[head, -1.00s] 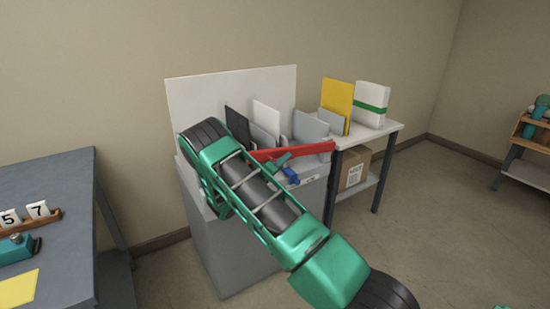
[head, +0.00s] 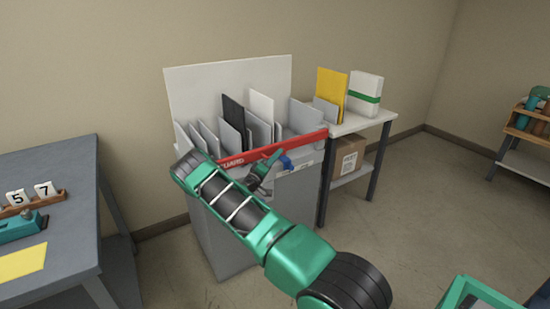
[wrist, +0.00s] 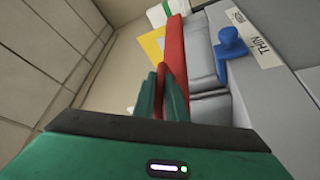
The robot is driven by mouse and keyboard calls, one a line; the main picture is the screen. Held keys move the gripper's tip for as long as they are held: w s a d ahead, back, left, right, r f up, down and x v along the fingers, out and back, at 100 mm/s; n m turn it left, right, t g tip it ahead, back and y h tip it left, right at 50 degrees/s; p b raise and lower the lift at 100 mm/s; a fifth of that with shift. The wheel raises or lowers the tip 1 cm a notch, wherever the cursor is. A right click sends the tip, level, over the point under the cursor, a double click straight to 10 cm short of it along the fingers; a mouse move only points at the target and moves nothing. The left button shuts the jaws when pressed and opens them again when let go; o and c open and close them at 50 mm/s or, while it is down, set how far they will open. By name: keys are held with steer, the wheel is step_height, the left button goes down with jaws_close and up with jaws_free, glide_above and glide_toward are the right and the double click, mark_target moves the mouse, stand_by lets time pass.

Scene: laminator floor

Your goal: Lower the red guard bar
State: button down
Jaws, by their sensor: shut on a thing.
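The red guard bar (head: 285,147) runs along the front top of the grey laminator cabinet (head: 218,240), with "GUARD" lettering near its left part. It slopes, with its right end higher in the head view. My gripper (head: 262,172) is at the bar's middle, its green fingers close to the bar's front. In the wrist view the fingers (wrist: 162,95) are shut on the red bar (wrist: 173,60), which runs up between and beyond them. A blue knob (head: 286,162) sits on the cabinet front just right of my gripper; it also shows in the wrist view (wrist: 231,44).
Upright grey, black and white panels (head: 233,112) stand behind the bar. A side table (head: 350,125) at right holds a yellow folder (head: 330,88) and a white pack (head: 366,92). A dark table (head: 60,190) stands at left.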

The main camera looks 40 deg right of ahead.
steer(key=shift+w+a+f, duration=0.1)
steer(key=shift+a+f, duration=0.2)
steer(key=shift+f, duration=0.3)
steer(key=c, duration=1.8)
jaws_free()
steer(key=shift+f, duration=0.1)
steer(key=shift+d+r, duration=0.2)
steer(key=shift+a, duration=0.15)
steer(key=v, duration=1)
steer(key=shift+a+f, duration=0.1)
steer(key=shift+a, duration=0.2)
